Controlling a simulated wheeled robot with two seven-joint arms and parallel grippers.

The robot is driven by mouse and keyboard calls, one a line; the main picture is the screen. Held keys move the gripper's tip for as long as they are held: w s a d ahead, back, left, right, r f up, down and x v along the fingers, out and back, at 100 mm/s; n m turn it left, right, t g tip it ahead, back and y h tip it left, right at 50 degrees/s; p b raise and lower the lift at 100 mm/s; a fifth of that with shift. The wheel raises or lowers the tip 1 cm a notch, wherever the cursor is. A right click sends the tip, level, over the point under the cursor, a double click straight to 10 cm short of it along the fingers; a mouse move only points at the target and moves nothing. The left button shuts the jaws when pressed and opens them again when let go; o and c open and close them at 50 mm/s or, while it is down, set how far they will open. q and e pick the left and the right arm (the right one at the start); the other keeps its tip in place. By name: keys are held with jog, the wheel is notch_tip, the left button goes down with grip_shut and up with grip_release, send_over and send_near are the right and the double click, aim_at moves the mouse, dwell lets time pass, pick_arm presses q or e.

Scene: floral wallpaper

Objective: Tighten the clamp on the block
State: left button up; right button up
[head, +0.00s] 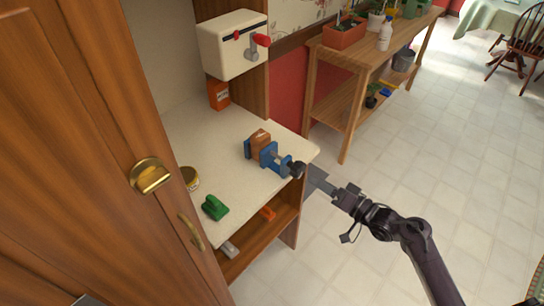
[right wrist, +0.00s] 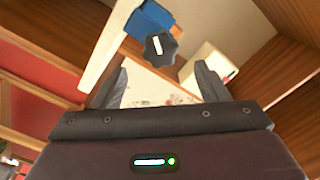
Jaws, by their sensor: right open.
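A blue clamp (head: 270,157) with a black star-shaped knob (head: 297,169) sits on the pale worktop near its right edge. A brown wooden block (head: 258,141) sits at the clamp's far end, between its blue parts; whether the jaws press on it is not clear. My right gripper (head: 322,181) is just off the worktop's right edge, close to the knob but apart from it. In the right wrist view, its two fingers stand open and empty (right wrist: 162,73), with the knob (right wrist: 160,47) and blue clamp body (right wrist: 150,19) beyond them. My left gripper is not in view.
A white box (head: 230,44) with a red handle hangs above. A cupboard door (head: 85,150) fills the left. Floor on the right is open.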

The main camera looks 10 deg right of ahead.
aim_at(302, 172)
dwell(0.5)
jog(key=w+a+n+b, duration=0.1)
jog(key=w+n+b, duration=0.1)
jog(key=n, duration=0.4)
jog(key=w+a+n+b, duration=0.2)
jog(key=n+b, duration=0.2)
jog(key=n, duration=0.2)
jog(key=w+a+n+b, duration=0.2)
jog(key=n+b, duration=0.2)
jog(key=n, duration=0.2)
jog(key=shift+f, duration=0.1)
jog(key=shift+c, duration=0.5)
jog(key=c, duration=0.9)
jog(key=shift+r+m+p, duration=0.25)
jog(key=shift+m+p, duration=0.75)
jog(key=shift+p, duration=0.1)
jog(key=shift+f+m+p, duration=0.2)
jog(key=shift+m+p, duration=0.35)
jog(key=shift+m, duration=0.65)
jog(key=shift+f, duration=0.1)
